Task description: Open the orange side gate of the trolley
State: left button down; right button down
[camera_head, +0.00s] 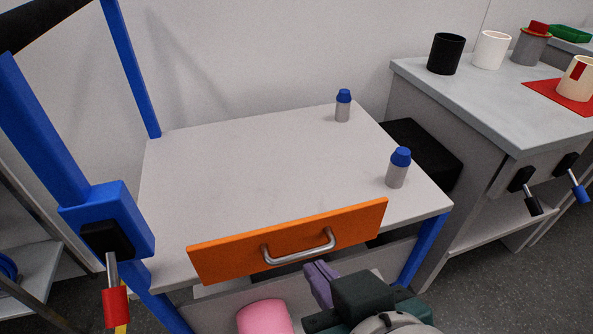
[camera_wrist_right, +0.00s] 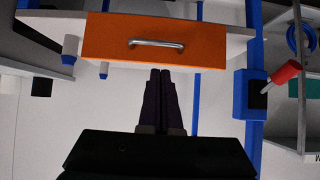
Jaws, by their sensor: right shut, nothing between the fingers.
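The trolley (camera_head: 235,165) has a pale top and blue posts. Its orange side gate (camera_head: 345,219) stands upright along the near edge, with a silver bar handle (camera_head: 299,247) on its outer face. The gate also shows in the right wrist view (camera_wrist_right: 205,50), with its handle (camera_wrist_right: 156,44). My right gripper (camera_head: 320,282) is shut and empty, in front of the gate and just below the handle, apart from it. In the right wrist view its purple fingers (camera_wrist_right: 160,75) are together and point at the gate's edge. My left gripper is not in view.
Two grey posts with blue caps (camera_head: 343,105) (camera_head: 398,167) stand on the trolley's right side. A red-handled lever (camera_head: 115,305) is on the left blue post. A grey counter (camera_head: 480,100) with cups stands right. A pink object (camera_head: 264,317) lies below the gate.

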jog(key=b, duration=0.4)
send_near(292, 237)
jog(key=x, duration=0.4)
jog(key=shift+w+a+f, duration=0.15)
jog(key=shift+f, duration=0.15)
jog(key=shift+w+a+f, duration=0.15)
jog(key=shift+w+f, duration=0.1)
jog(key=shift+w, duration=0.2)
